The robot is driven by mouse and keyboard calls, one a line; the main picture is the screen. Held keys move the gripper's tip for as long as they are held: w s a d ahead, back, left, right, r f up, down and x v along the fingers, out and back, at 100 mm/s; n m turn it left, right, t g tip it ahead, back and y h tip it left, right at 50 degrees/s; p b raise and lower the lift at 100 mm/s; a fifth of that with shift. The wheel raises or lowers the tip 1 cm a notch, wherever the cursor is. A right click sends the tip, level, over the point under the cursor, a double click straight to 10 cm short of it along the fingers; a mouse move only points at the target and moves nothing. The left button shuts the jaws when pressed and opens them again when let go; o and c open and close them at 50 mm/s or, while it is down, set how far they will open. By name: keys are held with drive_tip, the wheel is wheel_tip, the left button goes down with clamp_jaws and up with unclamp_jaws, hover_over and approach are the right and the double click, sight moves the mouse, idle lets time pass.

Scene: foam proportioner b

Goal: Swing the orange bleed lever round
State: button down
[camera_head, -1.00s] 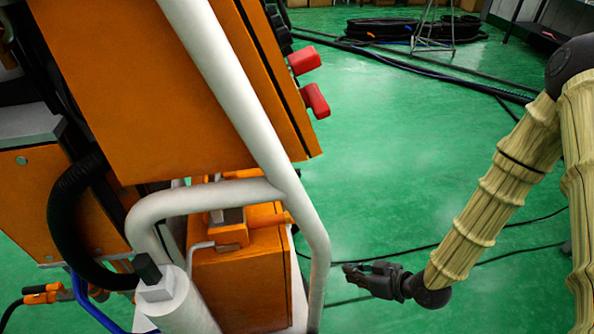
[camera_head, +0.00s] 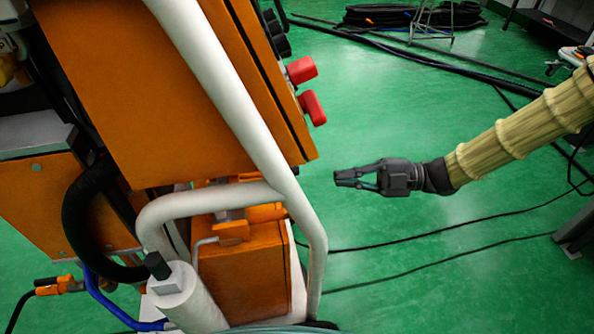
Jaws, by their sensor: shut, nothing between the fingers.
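My gripper (camera_head: 338,178) is shut and empty. It hangs in the air right of the orange machine, with its fingertips pointing left toward the white tube frame (camera_head: 312,250). A short orange lever-like part (camera_head: 266,212) sits behind the bent white tube, on top of the lower orange box (camera_head: 245,270). It is partly hidden by the tube, so I cannot tell for certain that it is the bleed lever. A clear gap lies between my fingertips and it.
The large orange cabinet (camera_head: 140,90) with red knobs (camera_head: 302,70) overhangs the left side. A black hose (camera_head: 78,215) and an orange fitting (camera_head: 58,285) are at lower left. Cables (camera_head: 440,232) cross the green floor; the air around my gripper is clear.

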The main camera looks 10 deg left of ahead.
drive_tip(key=w+a+f, duration=0.1)
drive_tip(key=a+f, duration=0.1)
drive_tip(key=a, duration=0.9)
drive_tip(key=shift+p, duration=0.35)
drive_tip(key=shift+f, duration=0.15)
